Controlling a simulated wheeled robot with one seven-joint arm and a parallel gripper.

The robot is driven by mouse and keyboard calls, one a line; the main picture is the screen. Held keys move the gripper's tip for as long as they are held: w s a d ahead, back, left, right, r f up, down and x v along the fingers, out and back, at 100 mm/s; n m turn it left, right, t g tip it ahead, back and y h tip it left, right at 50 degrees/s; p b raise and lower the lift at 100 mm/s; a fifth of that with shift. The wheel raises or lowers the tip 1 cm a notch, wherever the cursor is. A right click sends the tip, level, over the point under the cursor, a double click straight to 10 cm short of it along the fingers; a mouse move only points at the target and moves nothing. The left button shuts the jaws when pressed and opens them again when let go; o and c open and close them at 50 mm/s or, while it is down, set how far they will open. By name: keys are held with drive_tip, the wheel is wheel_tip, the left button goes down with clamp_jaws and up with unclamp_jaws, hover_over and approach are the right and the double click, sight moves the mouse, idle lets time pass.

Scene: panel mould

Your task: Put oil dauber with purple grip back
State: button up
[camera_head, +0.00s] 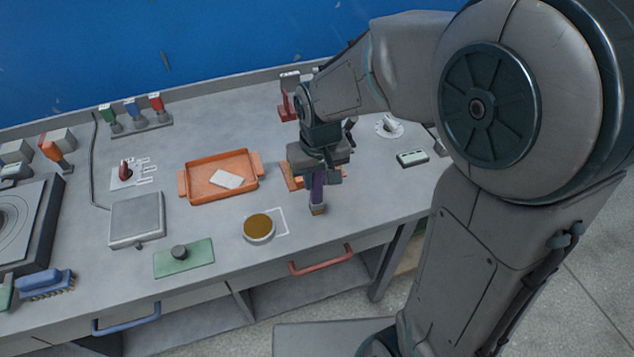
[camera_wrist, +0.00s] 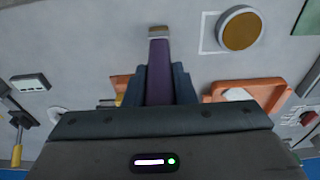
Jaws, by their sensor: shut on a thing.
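The oil dauber with purple grip (camera_head: 317,187) is held in my gripper (camera_head: 318,172), pointing down over the front part of the bench. Its pale, brown-edged end (camera_head: 318,209) is lowest. In the wrist view the purple grip (camera_wrist: 159,75) runs out between the two fingers (camera_wrist: 161,88), which are shut on it. Whether the dauber's end touches the bench is hard to tell. An orange piece (camera_head: 294,181) shows partly behind my gripper, mostly hidden; an orange part also shows in the wrist view (camera_wrist: 118,83).
A round dish of brown oil (camera_head: 258,227) stands left of the dauber, beside a white outline. An orange tray (camera_head: 190,194) with a pale card lies behind it. A green plate (camera_head: 183,258) with a knob is front left. A red stand (camera_head: 288,110) is behind my gripper.

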sight(317, 186)
drive_tip(key=shift+f, duration=1.45)
drive_tip(key=shift+f, duration=0.15)
drive_tip(key=o, duration=1)
drive_tip(key=shift+r, duration=0.2)
wheel_tip(317, 186, up, 12)
drive_tip(key=s, duration=0.1)
drive_tip(key=s+d+m, duration=0.1)
drive_tip(key=s+d, duration=0.3)
drive_tip(key=s+d+f+m+t, duration=0.1)
drive_tip(key=s+d, duration=0.2)
drive_tip(key=d, duration=0.1)
drive_tip(key=s+d+m, duration=0.1)
drive_tip(key=s+d, duration=0.3)
drive_tip(key=shift+s+f+t, duration=0.2)
drive_tip(key=shift+s+t, duration=0.15)
drive_tip(key=shift+t, duration=0.05)
